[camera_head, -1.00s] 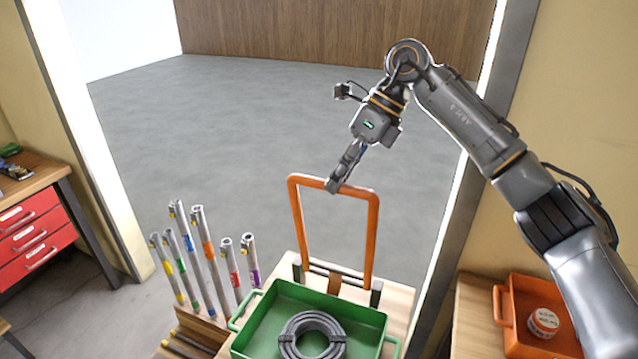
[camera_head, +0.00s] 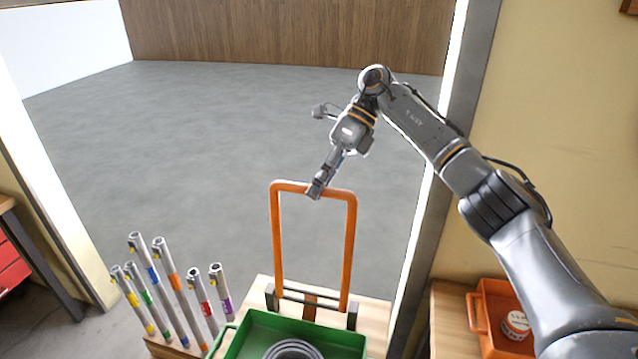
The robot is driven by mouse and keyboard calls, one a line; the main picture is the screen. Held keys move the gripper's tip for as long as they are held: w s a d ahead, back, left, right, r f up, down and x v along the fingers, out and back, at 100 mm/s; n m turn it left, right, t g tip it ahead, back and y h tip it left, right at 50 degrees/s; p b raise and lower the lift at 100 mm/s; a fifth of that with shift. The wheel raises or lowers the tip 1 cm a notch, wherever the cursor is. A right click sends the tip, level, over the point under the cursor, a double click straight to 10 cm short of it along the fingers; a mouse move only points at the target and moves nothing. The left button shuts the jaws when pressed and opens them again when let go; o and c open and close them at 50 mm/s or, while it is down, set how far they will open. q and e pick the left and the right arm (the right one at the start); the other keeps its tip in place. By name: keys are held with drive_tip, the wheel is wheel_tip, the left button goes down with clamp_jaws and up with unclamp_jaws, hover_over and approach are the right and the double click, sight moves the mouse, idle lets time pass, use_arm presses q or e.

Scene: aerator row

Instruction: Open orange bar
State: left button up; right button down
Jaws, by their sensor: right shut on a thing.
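The orange bar (camera_head: 350,250) is an upright U-shaped frame in the lower middle of the head view. Its two legs rise from dark brackets on a light wooden top. The fingers cover a short stretch of the bar there. My left gripper is out of view.
A green tray (camera_head: 345,339) with a coil of dark hose (camera_head: 293,349) sits in front of the bar. Several colour-banded tubes (camera_head: 168,275) stand in a rack to the left. An orange bin (camera_head: 476,312) with a round tub is at right. Grey floor lies behind.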

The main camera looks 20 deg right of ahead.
drive_tip(key=c, duration=1.2)
unclamp_jaws()
drive_tip(key=shift+w+d+f, duration=0.1)
drive_tip(key=shift+f, duration=0.5)
drive_tip(key=v, duration=0.7)
drive_tip(key=shift+w+d+r, duration=0.15)
drive_tip(key=shift+w+r, duration=0.1)
drive_tip(key=shift+w, duration=0.05)
